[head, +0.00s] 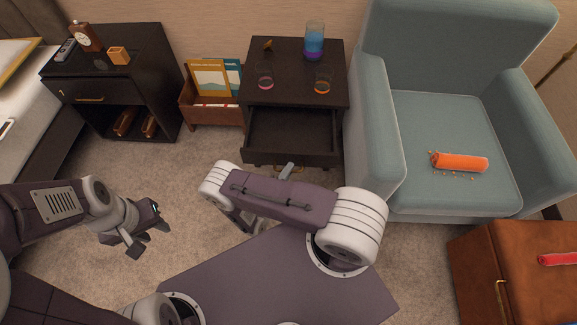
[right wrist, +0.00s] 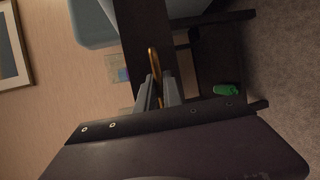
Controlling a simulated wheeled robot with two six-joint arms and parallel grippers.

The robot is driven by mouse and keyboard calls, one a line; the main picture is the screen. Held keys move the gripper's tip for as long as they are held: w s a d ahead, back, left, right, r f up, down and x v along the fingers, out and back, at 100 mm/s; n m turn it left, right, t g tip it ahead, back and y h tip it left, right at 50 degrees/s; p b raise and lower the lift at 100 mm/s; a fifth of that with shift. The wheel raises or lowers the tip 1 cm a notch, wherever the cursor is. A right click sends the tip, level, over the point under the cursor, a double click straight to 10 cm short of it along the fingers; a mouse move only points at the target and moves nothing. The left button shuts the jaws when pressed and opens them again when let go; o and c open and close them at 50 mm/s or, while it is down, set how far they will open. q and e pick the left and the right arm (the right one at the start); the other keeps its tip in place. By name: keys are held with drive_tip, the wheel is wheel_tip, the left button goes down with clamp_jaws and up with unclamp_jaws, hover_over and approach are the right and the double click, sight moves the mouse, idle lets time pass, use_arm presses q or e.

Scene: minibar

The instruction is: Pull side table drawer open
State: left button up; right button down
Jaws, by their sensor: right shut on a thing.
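The dark side table (head: 260,55) stands left of the armchair. Its drawer (head: 290,130) is pulled well out and looks empty inside. My right gripper (head: 286,170) is at the drawer's front, partly hidden by my own arm. In the right wrist view, my right gripper's fingers (right wrist: 160,92) are shut on the gold drawer handle (right wrist: 153,62). My left gripper (head: 148,228) is open and empty above the carpet at the left, away from the table.
Several glasses, one with blue liquid (head: 314,40), stand on the tabletop. A magazine rack (head: 205,110) is left of the table, and the blue armchair (head: 372,120) is close on its right. A green object (right wrist: 227,89) lies under the drawer.

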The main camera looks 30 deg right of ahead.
drive_tip(key=c, duration=1.5)
unclamp_jaws()
drive_tip(key=p+v, duration=0.1)
drive_tip(key=v, duration=0.8)
drive_tip(key=shift+d, duration=0.1)
